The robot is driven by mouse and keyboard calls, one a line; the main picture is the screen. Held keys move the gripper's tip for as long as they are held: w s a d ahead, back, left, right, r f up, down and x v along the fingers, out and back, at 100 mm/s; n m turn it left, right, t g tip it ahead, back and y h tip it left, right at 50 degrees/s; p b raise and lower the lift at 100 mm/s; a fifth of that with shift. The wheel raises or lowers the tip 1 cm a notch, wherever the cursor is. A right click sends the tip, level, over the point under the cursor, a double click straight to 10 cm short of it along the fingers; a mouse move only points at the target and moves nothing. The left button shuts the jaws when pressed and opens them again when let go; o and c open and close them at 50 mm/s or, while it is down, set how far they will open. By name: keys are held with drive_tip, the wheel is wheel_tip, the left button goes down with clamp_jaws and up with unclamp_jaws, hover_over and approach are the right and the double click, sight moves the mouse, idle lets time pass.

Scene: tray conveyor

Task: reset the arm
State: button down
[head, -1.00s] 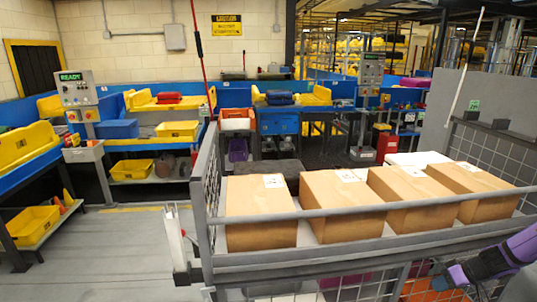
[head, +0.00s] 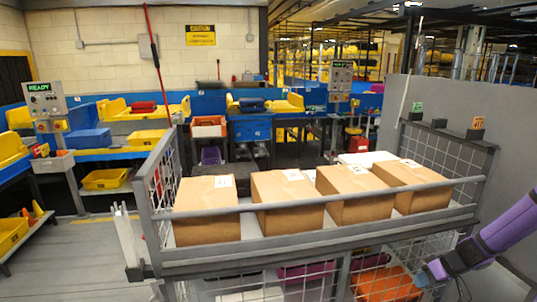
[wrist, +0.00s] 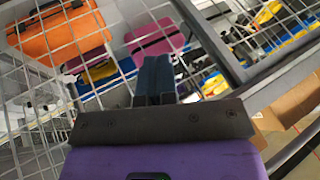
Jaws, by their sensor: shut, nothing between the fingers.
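My gripper (wrist: 154,78) shows in the wrist view with its two dark fingers pressed together and nothing between them. In the head view my purple arm comes in from the right edge, and my gripper (head: 428,276) is low at the right, in front of the wire cage cart (head: 300,234). The wrist view shows the cart's mesh and grey rail close around the fingers. I cannot tell whether they touch it.
Several cardboard boxes (head: 290,203) stand on the cart's upper level. An orange case (wrist: 60,32) and a pink case (wrist: 157,34) lie behind the mesh below. A grey panel (head: 440,115) stands at the right. Floor at the left is clear.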

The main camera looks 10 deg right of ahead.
drive_tip(key=a+r+g+h, duration=0.1)
drive_tip(key=a+r, duration=0.5)
drive_tip(key=r, duration=0.4)
drive_tip(key=a+r+h, duration=0.2)
drive_tip(key=a+r, duration=0.3)
drive_tip(key=r, duration=0.5)
drive_tip(key=a+r+g+h, duration=0.1)
drive_tip(key=a+r, duration=0.5)
drive_tip(key=r, duration=0.4)
drive_tip(key=s+a+r+t, duration=0.1)
drive_tip(key=s+a+r, duration=0.4)
drive_tip(key=s, duration=0.5)
drive_tip(key=s+a+r+m+t+h, duration=0.1)
drive_tip(key=s+a+r+t, duration=0.1)
drive_tip(key=s+a+r, duration=0.4)
drive_tip(key=shift+s+r+m+h, duration=0.3)
drive_tip(key=shift+s+r, duration=1.5)
drive_tip(key=shift+s, duration=0.05)
